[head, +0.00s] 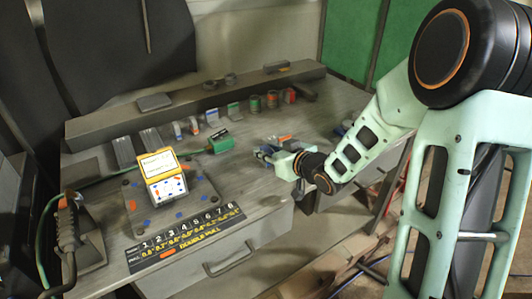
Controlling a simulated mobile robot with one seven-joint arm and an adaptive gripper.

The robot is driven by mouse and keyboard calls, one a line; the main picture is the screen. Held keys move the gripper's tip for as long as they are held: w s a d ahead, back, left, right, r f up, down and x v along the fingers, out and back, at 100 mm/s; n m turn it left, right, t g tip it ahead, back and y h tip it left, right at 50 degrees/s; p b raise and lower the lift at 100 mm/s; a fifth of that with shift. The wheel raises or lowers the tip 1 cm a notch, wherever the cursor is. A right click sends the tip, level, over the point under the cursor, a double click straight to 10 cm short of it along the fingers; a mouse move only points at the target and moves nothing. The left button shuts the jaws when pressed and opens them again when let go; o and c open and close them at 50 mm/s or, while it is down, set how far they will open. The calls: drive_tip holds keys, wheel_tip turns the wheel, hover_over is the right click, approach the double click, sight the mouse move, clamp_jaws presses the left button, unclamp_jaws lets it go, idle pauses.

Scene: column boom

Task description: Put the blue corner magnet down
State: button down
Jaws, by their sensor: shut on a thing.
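My gripper (271,152) is over the right part of the workbench, reaching in from the right with its fingers pointing left. It is shut on the blue corner magnet (267,149), of which only a small blue patch shows at the fingertips. The fingers hide most of the magnet. I cannot tell whether it touches the bench top or hangs just above it.
A grey workbench (262,190) carries a yellow-and-white box (163,178) on a dark plate at left. A green block (220,145) lies left of my gripper. Several small coloured items line the back ledge. A black numbered strip (185,236) lies at the front edge.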

drive_tip(key=shift+r, duration=0.1)
drive_tip(key=shift+f, duration=0.2)
drive_tip(key=c, duration=1.9)
unclamp_jaws()
drive_tip(key=shift+c, duration=0.2)
